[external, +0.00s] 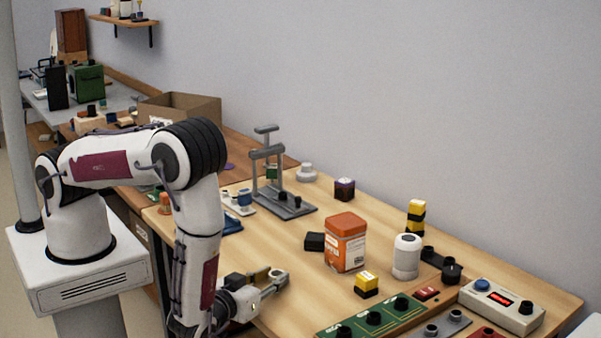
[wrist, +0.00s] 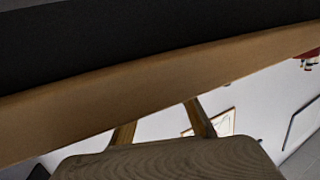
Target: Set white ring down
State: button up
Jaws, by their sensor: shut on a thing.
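My gripper (external: 275,278) is low at the front left of the wooden table, pointing right. Its fingers are closed around a small pale, ring-like thing (external: 277,273), which I take for the white ring; fingers hide part of it. I cannot tell whether it touches the tabletop. In the wrist view, a brown, ridged rounded shape fills the bottom middle, and the ring cannot be made out.
The wooden table (external: 290,225) has bare room right of my gripper. An orange tin (external: 345,242), a yellow-and-black block (external: 366,283) and a white cylinder (external: 406,257) stand further right. A green switch panel (external: 372,318) lies in front. A grey press stand (external: 284,205) stands behind.

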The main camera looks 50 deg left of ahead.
jog(key=o, duration=0.7)
jog(key=shift+f, duration=0.1)
jog(key=shift+s, duration=0.15)
jog(key=shift+d+r+v, duration=0.1)
jog(key=shift+r+v, duration=0.05)
jog(key=shift+v, duration=1.1)
jog(key=shift+d+r+v, duration=0.1)
jog(key=shift+r+v, duration=0.1)
jog(key=shift+v, duration=2.2)
jog(key=shift+d, duration=0.1)
